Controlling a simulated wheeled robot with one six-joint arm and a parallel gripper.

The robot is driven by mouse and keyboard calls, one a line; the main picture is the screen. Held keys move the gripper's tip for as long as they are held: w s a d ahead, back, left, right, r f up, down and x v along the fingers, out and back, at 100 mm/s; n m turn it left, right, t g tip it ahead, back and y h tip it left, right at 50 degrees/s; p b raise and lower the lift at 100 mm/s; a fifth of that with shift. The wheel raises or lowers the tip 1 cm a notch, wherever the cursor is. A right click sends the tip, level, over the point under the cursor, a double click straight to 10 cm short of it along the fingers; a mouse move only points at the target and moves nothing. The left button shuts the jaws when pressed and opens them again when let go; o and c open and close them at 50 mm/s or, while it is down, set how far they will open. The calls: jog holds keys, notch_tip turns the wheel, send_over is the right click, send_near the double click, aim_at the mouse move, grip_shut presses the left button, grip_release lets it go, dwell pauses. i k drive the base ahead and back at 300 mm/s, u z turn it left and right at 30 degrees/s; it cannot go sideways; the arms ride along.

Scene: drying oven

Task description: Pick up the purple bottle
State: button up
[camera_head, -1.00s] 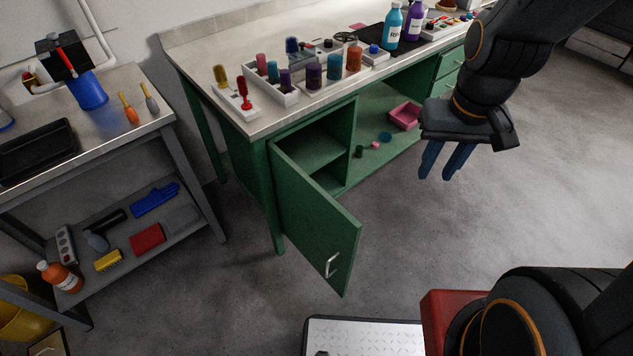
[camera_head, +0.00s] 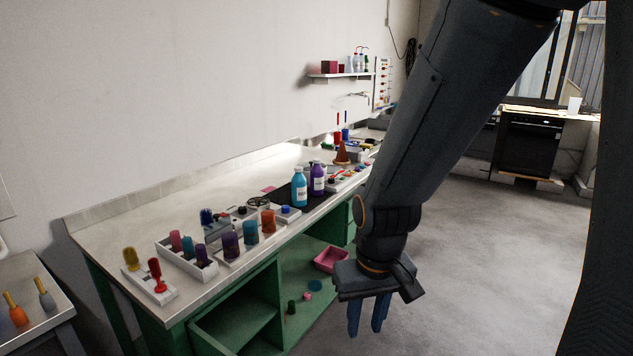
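The purple bottle (camera_head: 317,180) stands upright on a black mat (camera_head: 284,193) on the bench, close to the right of a blue bottle (camera_head: 299,188). It has a pale label and is fully visible apart from a small part behind the blue bottle. My gripper (camera_head: 367,318) hangs fingers down in front of the bench, lower than the bench top and to the right of the bottle in the picture. Its two blue fingers show a gap with nothing between them.
White racks (camera_head: 183,258) with several coloured vials line the front of the bench top (camera_head: 120,235). Below, the green cabinet (camera_head: 235,318) is open, with a pink bin (camera_head: 330,259) inside. Clear floor (camera_head: 455,270) lies to the right.

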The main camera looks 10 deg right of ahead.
aim_at(318, 173)
jog(key=z, duration=0.95)
jog(key=i, duration=2.35)
jog(key=u, duration=1.6)
